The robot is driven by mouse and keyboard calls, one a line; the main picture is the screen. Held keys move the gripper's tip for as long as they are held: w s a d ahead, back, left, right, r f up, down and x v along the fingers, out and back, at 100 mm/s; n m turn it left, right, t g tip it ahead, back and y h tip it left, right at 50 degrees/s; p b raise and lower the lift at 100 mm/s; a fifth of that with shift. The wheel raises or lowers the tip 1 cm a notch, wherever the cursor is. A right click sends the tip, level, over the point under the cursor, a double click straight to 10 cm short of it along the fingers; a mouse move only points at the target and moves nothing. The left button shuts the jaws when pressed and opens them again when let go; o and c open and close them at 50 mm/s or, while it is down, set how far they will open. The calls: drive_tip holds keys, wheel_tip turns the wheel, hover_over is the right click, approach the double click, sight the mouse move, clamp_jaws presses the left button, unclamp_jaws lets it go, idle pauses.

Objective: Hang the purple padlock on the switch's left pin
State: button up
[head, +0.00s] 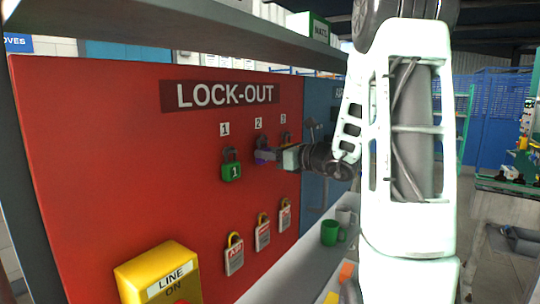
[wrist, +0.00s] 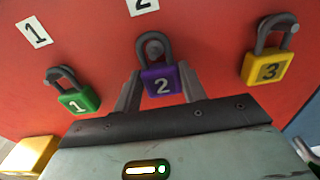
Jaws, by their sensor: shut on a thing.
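The purple padlock (wrist: 162,86), marked 2, hangs upright under the number 2 label on the red lock-out board, its grey shackle up at its peg. I cannot clearly make out the switch's left pin in either view.
A green padlock (wrist: 78,100) hangs to the left and a yellow padlock (wrist: 267,66) to the right, both close. Red-and-white tagged padlocks (head: 262,235) hang lower. A yellow LINE ON box (head: 160,273) is at lower left. A green mug (head: 332,233) stands on the shelf.

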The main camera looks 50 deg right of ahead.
drive_tip(key=shift+r, duration=0.1)
idle(0.3)
drive_tip(key=s, duration=0.7)
drive_tip(key=shift+d+b, duration=0.3)
idle(0.6)
idle(1.3)
